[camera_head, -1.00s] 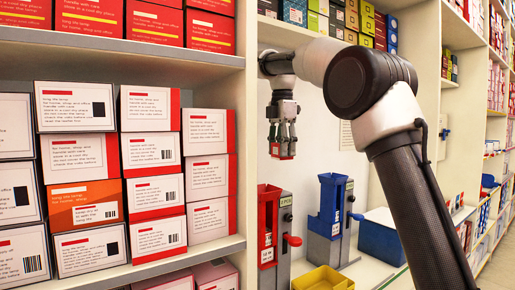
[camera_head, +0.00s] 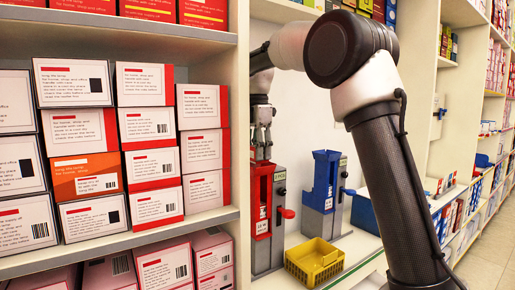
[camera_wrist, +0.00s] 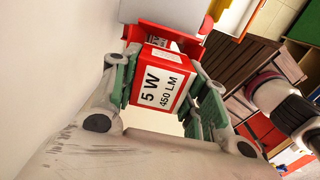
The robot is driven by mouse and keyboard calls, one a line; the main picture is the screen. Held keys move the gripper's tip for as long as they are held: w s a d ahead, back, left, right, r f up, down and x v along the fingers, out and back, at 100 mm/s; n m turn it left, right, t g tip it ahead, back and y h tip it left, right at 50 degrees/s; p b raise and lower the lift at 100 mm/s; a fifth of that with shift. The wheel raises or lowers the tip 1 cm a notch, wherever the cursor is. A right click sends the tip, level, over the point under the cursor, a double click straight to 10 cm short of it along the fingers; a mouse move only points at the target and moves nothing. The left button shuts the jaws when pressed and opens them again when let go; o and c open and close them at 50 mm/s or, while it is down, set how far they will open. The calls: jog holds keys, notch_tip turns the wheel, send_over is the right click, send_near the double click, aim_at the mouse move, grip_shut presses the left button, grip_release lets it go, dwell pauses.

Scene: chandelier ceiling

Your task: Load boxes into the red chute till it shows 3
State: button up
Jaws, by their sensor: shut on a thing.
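The red chute (camera_head: 261,215) stands on the shelf counter on a grey stand, with a red lever at its right side. A small label or display (camera_head: 279,176) sits at the top of its stand; its characters are too small to read surely. My gripper (camera_head: 263,155) is right above the chute's top, pointing down. In the wrist view my gripper (camera_wrist: 160,84) is shut on a small red box (camera_wrist: 158,80) with a white "5 W 450 LM" label. The red chute (camera_wrist: 150,34) shows just beyond the box. I cannot tell whether the box's lower end is inside the chute.
A blue chute (camera_head: 322,185) with a blue lever stands to the right. A yellow crate (camera_head: 314,262) sits in front of the chutes, and a blue bin (camera_head: 363,212) is farther right.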

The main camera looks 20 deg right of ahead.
jog(key=shift+f, duration=1.5)
jog(key=o, duration=1.1)
jog(key=shift+r, duration=0.15)
notch_tip(320, 180, up, 8)
jog(key=shift+f, duration=0.25)
jog(key=shift+r, duration=0.15)
dwell(0.4)
